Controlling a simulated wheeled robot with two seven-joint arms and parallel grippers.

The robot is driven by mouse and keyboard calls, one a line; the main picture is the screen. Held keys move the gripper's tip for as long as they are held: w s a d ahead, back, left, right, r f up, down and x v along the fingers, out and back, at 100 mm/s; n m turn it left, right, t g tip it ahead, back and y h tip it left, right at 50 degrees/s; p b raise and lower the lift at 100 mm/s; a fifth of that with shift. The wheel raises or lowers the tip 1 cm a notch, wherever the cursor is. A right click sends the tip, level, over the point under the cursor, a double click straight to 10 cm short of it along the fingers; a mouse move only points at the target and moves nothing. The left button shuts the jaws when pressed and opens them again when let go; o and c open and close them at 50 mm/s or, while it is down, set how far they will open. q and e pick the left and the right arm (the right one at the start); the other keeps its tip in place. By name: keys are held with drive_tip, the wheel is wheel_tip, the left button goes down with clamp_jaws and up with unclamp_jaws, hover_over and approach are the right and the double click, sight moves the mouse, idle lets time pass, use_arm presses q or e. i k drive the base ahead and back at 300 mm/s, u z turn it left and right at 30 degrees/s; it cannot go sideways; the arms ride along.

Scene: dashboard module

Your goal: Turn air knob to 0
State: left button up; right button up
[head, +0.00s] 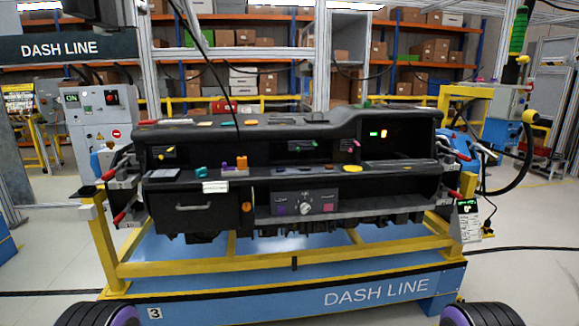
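The dashboard module (290,150) is a long black unit on a yellow and blue stand. A small white knob (305,208) sits on the dark control panel (318,196) in its lower middle part; I take it for the air knob. Its pointer and scale are too small to read. A purple patch (281,211) and a pink patch (328,207) flank it. A small screen (467,208) at the right end shows green figures I cannot read surely. Neither gripper is in view, and nothing touches the knob.
The yellow frame (292,265) runs in front of and below the dashboard. Orange and purple blocks (242,163) and a yellow disc (352,168) lie on its ledge. A black cable hangs down in front of its upper part. The space before the panel is clear.

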sight(305, 207)
drive_tip(key=k, duration=0.65)
drive_tip(key=z, duration=0.55)
drive_tip(key=i, duration=0.65)
drive_tip(key=z, duration=0.45)
drive_tip(key=i, duration=0.85)
drive_tip(key=u, duration=0.25)
